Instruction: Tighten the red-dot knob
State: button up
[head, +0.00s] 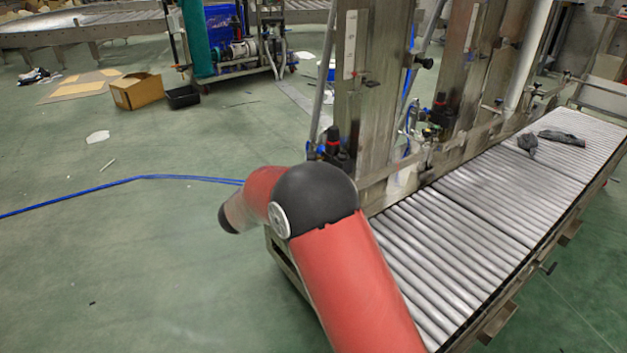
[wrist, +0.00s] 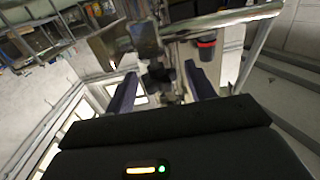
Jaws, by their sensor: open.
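In the wrist view my gripper (wrist: 160,84) is open, with its two dark fingers apart and nothing clearly held between them. A dark fitting behind the fingertips is blurred and I cannot tell what it is. A black cylinder with a red band (wrist: 206,44) hangs beyond the right finger, apart from it. In the head view a black knob-like part with red on it (head: 333,138) stands at the near steel column, and another (head: 439,100) is farther back. I cannot make out which carries a red dot. My gripper is hidden behind my red arm there.
A roller conveyor (head: 455,235) runs along the right, with dark cloths (head: 560,138) on it. Steel columns (head: 372,90) rise beside it. A blue hose (head: 130,181) lies on the green floor. A cardboard box (head: 137,91) stands back left. The left floor is mostly clear.

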jog(key=v, duration=0.7)
jog(key=shift+a, duration=0.15)
jog(key=shift+s, duration=0.15)
jog(key=w+d+r+n+t+y+p, duration=0.1)
jog(key=w+r+t+y, duration=0.25)
jog(key=r, duration=0.25)
jog(key=w+d+r+n+t+y+p, duration=0.1)
jog(key=w+d+r+n+t+y, duration=0.1)
jog(key=r+y, duration=0.3)
jog(key=s+d+r+n+y, duration=0.2)
jog(key=s+r+n+y, duration=0.3)
jog(key=r, duration=0.4)
jog(key=s+d+f+n+g+p, duration=0.1)
jog(key=s+d+f+g, duration=0.2)
jog(key=s, duration=0.7)
jog(key=s+d+f+n+g+p, duration=0.1)
jog(key=s+d+f+g, duration=0.2)
jog(key=s+d, duration=0.3)
jog(key=s+d+f+g+y+p, duration=0.1)
jog(key=s+d+f+g, duration=0.2)
jog(key=s, duration=1.3)
jog(key=shift+d+f+n+g, duration=0.35)
jog(key=shift+d+g, duration=0.4)
jog(key=shift+d, duration=0.5)
jog(key=shift+r, duration=0.15)
